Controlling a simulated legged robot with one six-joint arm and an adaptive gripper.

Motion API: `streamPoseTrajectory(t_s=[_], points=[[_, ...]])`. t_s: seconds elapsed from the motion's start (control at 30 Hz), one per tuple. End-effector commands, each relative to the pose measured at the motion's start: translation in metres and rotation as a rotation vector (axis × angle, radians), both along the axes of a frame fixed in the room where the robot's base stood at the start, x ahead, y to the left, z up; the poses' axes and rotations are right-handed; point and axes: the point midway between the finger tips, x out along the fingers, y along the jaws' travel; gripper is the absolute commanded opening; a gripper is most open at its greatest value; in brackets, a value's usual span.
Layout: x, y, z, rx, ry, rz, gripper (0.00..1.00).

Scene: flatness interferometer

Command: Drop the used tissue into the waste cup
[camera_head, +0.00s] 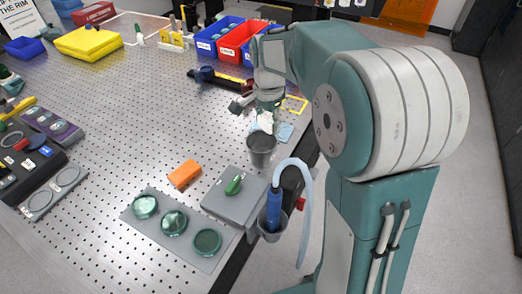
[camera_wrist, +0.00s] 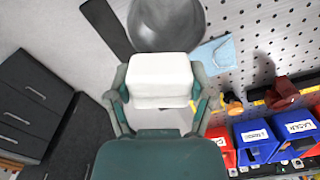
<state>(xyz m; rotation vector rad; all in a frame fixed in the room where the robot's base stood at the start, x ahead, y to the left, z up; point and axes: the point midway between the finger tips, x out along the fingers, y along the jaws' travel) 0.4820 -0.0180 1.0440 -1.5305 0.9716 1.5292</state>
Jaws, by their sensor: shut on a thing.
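The used tissue is a white, soft-looking block (camera_wrist: 160,78) in the wrist view. My gripper (camera_wrist: 160,92) is shut on it, with one finger at each side. In the head view the tissue (camera_head: 265,121) shows small and white below my gripper (camera_head: 266,112). The waste cup (camera_head: 261,152) is dark grey and stands upright near the table's right edge, just below the tissue in the picture. In the wrist view the cup (camera_wrist: 190,25) shows behind the tissue, partly covered by it. The tissue appears outside the cup; the exact gap is unclear.
A light blue cloth (camera_head: 285,132) lies beside the cup. An orange block (camera_head: 185,174), a grey box (camera_head: 233,198) and a plate with green discs (camera_head: 173,246) are nearer. Blue and red bins (camera_head: 238,43) stand at the back. The perforated table (camera_head: 130,130) is clear left of the cup.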

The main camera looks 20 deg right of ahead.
Motion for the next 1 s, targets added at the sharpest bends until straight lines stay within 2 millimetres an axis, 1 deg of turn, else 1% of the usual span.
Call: streamPoseTrajectory(t_s=[0.27,0.3,0.37,0.8,0.87,0.97,1.0], points=[[0.0,0.0,-0.002,0.0,-0.001,0.0,0.25],[0.0,-0.001,-0.002,0.0,-0.001,0.0,0.74],[0.0,-0.001,-0.002,0.0,-0.001,0.0,1.0],[0.0,0.0,-0.002,0.0,0.0,0.0,1.0],[0.0,0.0,0.002,0.0,-0.001,0.0,1.0],[0.001,0.0,0.014,-0.001,-0.004,0.0,1.0],[0.001,0.0,0.021,0.0,-0.004,0.0,1.0]])
